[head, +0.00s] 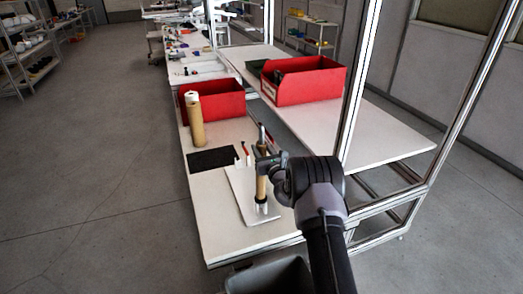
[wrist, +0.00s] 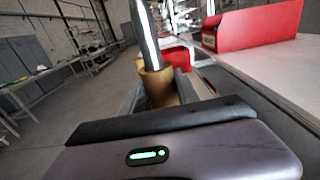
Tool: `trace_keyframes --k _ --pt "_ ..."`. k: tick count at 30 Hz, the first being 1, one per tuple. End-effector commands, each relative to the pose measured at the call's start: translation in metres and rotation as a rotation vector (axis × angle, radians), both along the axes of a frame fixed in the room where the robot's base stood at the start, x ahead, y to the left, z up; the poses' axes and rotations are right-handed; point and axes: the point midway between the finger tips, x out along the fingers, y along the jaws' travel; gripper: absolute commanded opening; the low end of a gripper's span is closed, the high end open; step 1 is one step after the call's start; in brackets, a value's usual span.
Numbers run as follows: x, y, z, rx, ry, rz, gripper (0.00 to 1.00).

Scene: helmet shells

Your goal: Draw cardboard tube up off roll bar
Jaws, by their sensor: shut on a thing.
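The cardboard tube (head: 261,187) is a tan upright cylinder around the roll bar (head: 262,136), a grey metal rod whose upper end stands out above the tube. A silvery piece shows below the tube, over a pale plate; I cannot tell whether it is bare bar or a foot. My gripper (head: 264,166) is shut on the upper part of the tube, reaching in from the right. In the wrist view the bar (wrist: 147,38) rises out of the tube's open top (wrist: 157,80); the gripper body hides the tube's lower part.
The pale plate (head: 240,198) lies on the white bench (head: 213,220). A black mat (head: 212,159), a brown paper roll (head: 195,127) and a red bin (head: 225,103) stand farther back. Another red bin (head: 318,86) is on the right bench. A metal frame post (head: 356,85) rises close to my arm.

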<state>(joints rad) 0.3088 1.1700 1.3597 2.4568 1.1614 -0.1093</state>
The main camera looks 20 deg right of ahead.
Motion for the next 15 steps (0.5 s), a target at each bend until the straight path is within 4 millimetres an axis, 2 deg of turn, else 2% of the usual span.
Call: trace_keyframes --k 1,15 --pt "0.0 0.0 0.011 0.0 -0.001 0.0 0.0" --pt "-0.002 0.0 0.065 0.001 -0.002 0.0 0.0"
